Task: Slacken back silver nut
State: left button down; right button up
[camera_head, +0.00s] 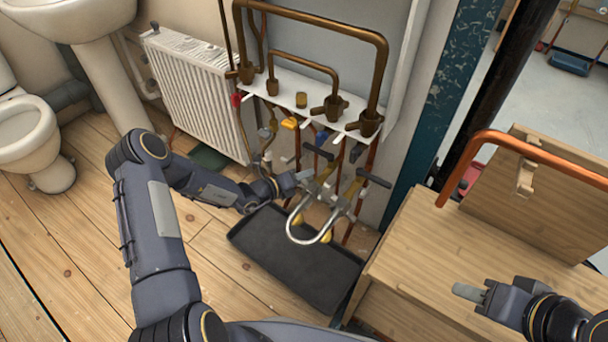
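A silver U-shaped hose (304,240) hangs in front of the pipes. Its two ends run up to silver fittings, the back one (318,188) and the front one (346,207). Black lever handles sit near them, one behind (318,150) and one to the right (374,178). The nut faces are too small to make out clearly. My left gripper (303,176) is just left of the back fitting, fingers pointing towards it; I cannot tell whether it touches. My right gripper (468,291) is over the wooden bench, away from the hose, with nothing visible in it.
A black tray (275,262) lies on the floor below the hose. Copper pipes (310,20) and a white bracket (290,100) stand behind. A white radiator (195,85) is to the left. The wooden bench (430,260) with an orange rail (530,150) is at right.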

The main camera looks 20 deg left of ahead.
pick_arm(q)
jog(key=shift+f, duration=0.1)
jog(key=shift+f+n+t+h+b, duration=0.6)
jog(key=shift+f+n+b, duration=0.5)
jog(key=shift+n, duration=1.1)
jog(key=shift+f+n+t+h+b, duration=0.6)
jog(key=shift+n+b, duration=0.65)
jog(key=shift+n, duration=0.95)
jog(key=shift+f+n+t+h+b, duration=0.4)
jog(key=shift+f+n+t+b, duration=0.55)
jog(key=shift+n, duration=1.25)
jog(key=shift+f, duration=0.15)
jog(key=c, duration=1.4)
grip_release()
jog(key=shift+c, duration=0.2)
jog(key=p+v, duration=0.1)
jog(key=v, duration=0.6)
jog(key=shift+s+a+p, duration=0.25)
jog(key=shift+s+p, duration=0.05)
jog(key=shift+p, duration=0.05)
